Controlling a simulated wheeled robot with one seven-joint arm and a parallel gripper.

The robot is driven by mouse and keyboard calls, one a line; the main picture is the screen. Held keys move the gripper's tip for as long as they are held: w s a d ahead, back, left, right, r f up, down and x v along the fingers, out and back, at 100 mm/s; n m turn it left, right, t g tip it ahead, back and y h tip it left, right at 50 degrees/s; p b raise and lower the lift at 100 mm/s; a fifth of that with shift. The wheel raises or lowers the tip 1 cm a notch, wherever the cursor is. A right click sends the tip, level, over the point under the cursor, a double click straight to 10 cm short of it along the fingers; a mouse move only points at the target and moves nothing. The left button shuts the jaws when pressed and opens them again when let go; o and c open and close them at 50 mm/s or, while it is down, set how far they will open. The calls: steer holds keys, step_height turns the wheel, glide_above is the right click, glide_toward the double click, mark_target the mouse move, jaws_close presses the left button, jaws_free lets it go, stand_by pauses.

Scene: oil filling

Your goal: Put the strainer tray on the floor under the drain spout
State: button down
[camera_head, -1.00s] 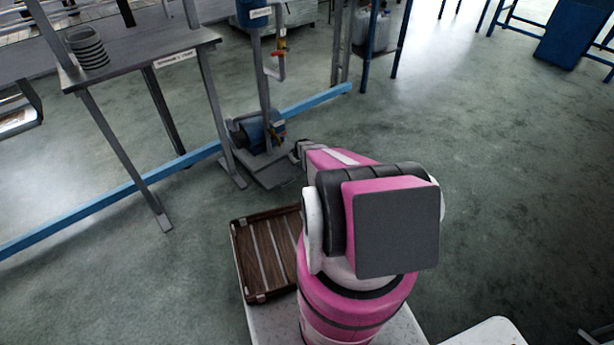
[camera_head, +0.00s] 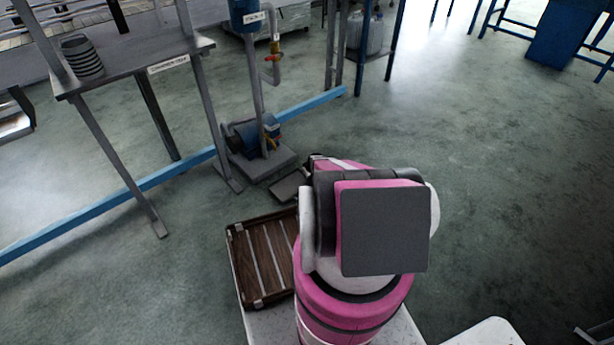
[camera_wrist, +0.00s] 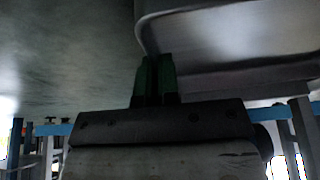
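The grey metal strainer tray (camera_wrist: 225,40) fills the upper right of the wrist view. My gripper (camera_wrist: 155,80), with green fingertips, is shut on its rim. In the head view only a corner of the tray (camera_head: 290,187) shows past my arm, in front of the pump base; my gripper is hidden there. I cannot tell how high the tray is above the floor. The likely drain spout is the bent pipe (camera_head: 274,74) with a red and yellow valve, hanging below the blue vessel (camera_head: 244,15).
A blue pump (camera_head: 256,136) on a grey base stands below the pipe. A blue floor rail (camera_head: 180,165) runs behind it. A grey table (camera_head: 145,62) with stacked rings stands at the left. A brown slatted case (camera_head: 263,260) lies beside my arm.

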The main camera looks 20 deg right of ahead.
steer(key=shift+f, duration=0.15)
steer(key=c, duration=1.4)
jaws_free()
steer(key=shift+o, duration=0.2)
steer(key=a+v, duration=0.1)
steer(key=v, duration=1.2)
steer(key=s+a+r+g, duration=0.1)
steer(key=s+a+r, duration=0.35)
steer(key=r, duration=0.35)
steer(key=s+a+r+m, duration=0.1)
steer(key=s+a+r, duration=0.2)
steer(key=a+r, duration=0.3)
steer(key=s+a+r+g, duration=0.1)
steer(key=s+a+r, duration=0.3)
steer(key=r, duration=0.5)
steer(key=s+a+r+m+g, duration=0.1)
steer(key=s+a+r, duration=0.4)
steer(key=s+r, duration=0.4)
steer(key=s+a+r+m+g+h, duration=0.1)
steer(key=s+a+r, duration=0.3)
steer(key=s+r, duration=0.5)
steer(key=shift+a+r+m+h, duration=0.3)
steer(key=shift+a+r+m, duration=0.1)
steer(key=shift+r+m, duration=0.1)
steer(key=shift+c, duration=0.2)
